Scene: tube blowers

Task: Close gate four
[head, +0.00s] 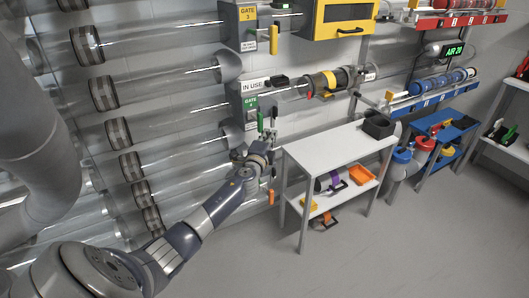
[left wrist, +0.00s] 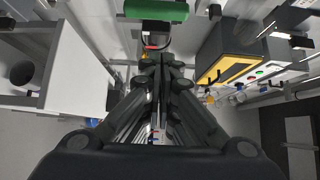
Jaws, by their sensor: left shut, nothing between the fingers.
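Gate four is a grey box with a green label (head: 250,103) in the head view, on the tube wall below gate three. A green handle (head: 260,121) hangs at its right side. My left gripper (head: 273,113) is raised beside that handle, just to its right. In the left wrist view my left gripper (left wrist: 161,62) is shut and empty, and a green bar (left wrist: 156,11) lies just beyond its fingertips. I cannot tell whether they touch. Part of gate four is hidden by my left gripper and arm. My right gripper is not in view.
Gate three (head: 248,14), with a yellow label and handle, is above. An "IN USE" sign (head: 254,85) sits over gate four. A tube carrier with yellow bands (head: 323,83) lies to the right.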

